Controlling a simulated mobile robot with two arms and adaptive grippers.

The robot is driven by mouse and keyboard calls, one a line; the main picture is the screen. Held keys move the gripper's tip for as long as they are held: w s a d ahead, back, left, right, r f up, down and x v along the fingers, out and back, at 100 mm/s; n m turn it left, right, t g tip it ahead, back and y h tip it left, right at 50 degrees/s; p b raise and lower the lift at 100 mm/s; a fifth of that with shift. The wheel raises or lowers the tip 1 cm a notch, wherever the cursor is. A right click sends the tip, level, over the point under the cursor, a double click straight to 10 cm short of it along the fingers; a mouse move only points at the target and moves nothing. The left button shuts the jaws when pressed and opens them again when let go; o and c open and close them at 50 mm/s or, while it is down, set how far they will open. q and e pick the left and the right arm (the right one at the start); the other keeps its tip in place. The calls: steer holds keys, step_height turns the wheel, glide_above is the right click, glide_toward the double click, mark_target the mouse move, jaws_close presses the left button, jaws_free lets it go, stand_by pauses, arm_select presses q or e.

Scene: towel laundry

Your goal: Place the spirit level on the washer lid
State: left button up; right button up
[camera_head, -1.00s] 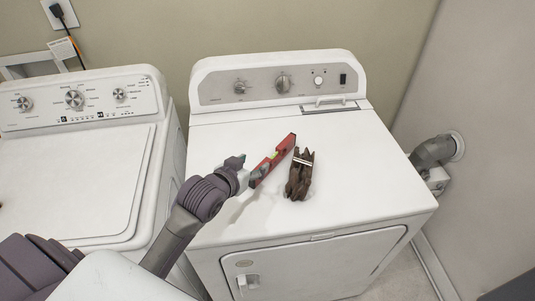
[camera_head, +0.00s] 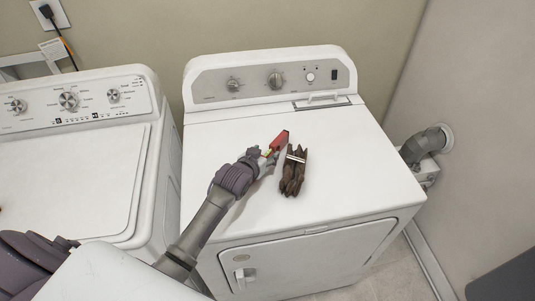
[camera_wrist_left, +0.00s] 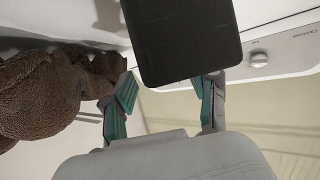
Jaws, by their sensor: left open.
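The red spirit level (camera_head: 279,142) lies slantwise on top of the right machine, with its near part hidden by my left gripper (camera_head: 264,158). In the left wrist view, a dark flat end, apparently of the spirit level (camera_wrist_left: 182,40), stands between the teal-padded fingertips of my left gripper (camera_wrist_left: 163,92). The fingers are open around it; firm contact does not show. The washer lid (camera_head: 75,175), white and flat, is on the left machine. My right gripper is out of view.
A brown leathery bundle (camera_head: 293,172) lies close to the right of the level, and also shows beside the left finger in the wrist view (camera_wrist_left: 40,92). The right machine's top (camera_head: 355,160) is otherwise clear. A gap separates the two machines.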

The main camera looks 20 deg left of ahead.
arm_select(q)
steer(key=shift+w+f, duration=0.25)
steer(key=shift+w, duration=0.35)
jaws_close()
